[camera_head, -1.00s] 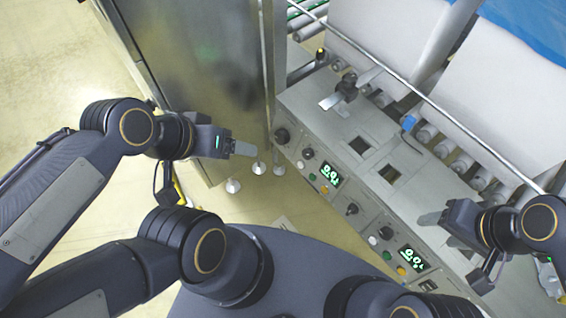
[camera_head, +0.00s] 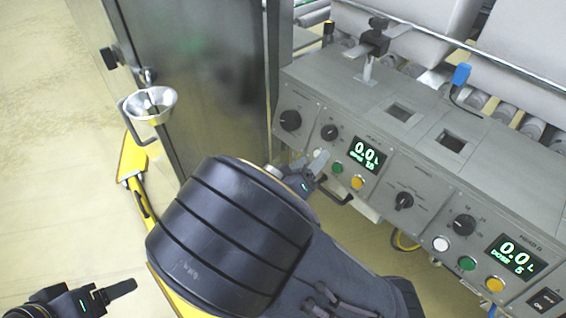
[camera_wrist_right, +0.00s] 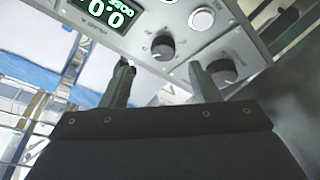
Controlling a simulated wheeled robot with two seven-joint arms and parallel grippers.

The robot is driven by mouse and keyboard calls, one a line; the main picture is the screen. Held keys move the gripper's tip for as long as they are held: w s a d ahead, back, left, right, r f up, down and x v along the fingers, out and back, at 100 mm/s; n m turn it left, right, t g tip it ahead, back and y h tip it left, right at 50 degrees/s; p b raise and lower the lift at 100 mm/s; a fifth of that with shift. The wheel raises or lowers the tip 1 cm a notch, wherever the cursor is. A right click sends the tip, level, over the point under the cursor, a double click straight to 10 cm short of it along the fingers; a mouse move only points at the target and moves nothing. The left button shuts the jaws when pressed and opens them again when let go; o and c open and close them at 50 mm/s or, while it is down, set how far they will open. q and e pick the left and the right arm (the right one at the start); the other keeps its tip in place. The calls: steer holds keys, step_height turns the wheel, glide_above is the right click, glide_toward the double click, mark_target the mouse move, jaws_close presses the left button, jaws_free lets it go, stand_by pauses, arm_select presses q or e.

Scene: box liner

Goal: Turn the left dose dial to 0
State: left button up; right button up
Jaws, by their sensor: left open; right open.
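The left dose dial (camera_head: 329,132) is a black knob on the grey panel, left of the left display (camera_head: 366,155), which reads 0.0 L with a smaller dose line that looks like 15. My right gripper (camera_head: 300,163) is open in front of and below this dial. In the right wrist view the dial (camera_wrist_right: 163,48) shows beyond and between the open fingertips (camera_wrist_right: 162,75), with nothing held; the display (camera_wrist_right: 105,14) appears upside down. My left gripper (camera_head: 120,289) is open and empty at the lower left, far from the panel.
A larger black knob (camera_head: 290,120) sits left of the dial, also close to a finger in the wrist view (camera_wrist_right: 222,72). Green (camera_head: 337,168) and yellow (camera_head: 357,182) buttons lie below the display. A second dial (camera_head: 464,225) and display (camera_head: 514,256) are at right. A metal funnel (camera_head: 150,104) stands left.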

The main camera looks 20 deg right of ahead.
mark_target(327, 136)
steer(key=shift+t, duration=0.5)
steer(key=b+x, duration=0.2)
steer(key=x, duration=0.6)
steer(key=shift+w+a+f, duration=0.1)
steer(key=shift+w, duration=0.15)
arm_select(q)
step_height(327, 136, down, 2)
steer(key=shift+d+f, duration=0.15)
steer(key=shift+f, duration=0.1)
arm_select(e)
steer(key=shift+c, duration=0.3)
steer(key=c, duration=0.9)
arm_select(q)
steer(key=shift+r, duration=0.2)
arm_select(e)
steer(key=shift+n+y, duration=0.3)
steer(key=shift+n, duration=0.2)
